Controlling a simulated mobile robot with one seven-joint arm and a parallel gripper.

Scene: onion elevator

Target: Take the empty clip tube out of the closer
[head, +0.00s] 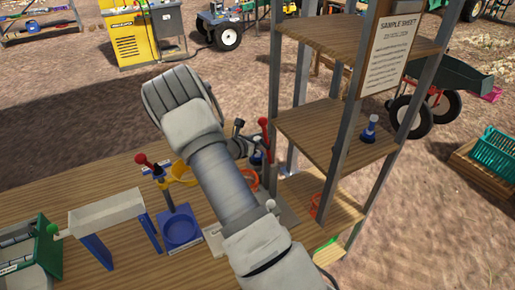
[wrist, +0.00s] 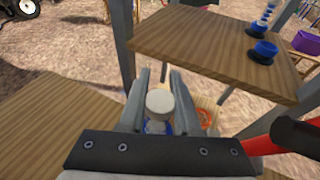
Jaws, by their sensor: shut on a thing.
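In the wrist view my gripper (wrist: 160,85) is shut on a pale, round-topped thing (wrist: 160,103), which I take for the clip tube. Blue shows just below it (wrist: 155,127); whether that is the tube or the closer under it I cannot tell. A red lever (wrist: 285,138), apparently the closer's, crosses the right of the wrist view. In the head view a red-knobbed lever (head: 263,123) stands beside my arm, which hides most of the closer and the held tube. My fingers are not clear there.
A wooden shelf unit (head: 335,130) stands close on the right, with a blue-based item (head: 369,129) on it. A blue stand (head: 180,230) with a red-knobbed lever (head: 142,159), a white-topped bench (head: 105,210) and a green box (head: 35,262) stand left on the table.

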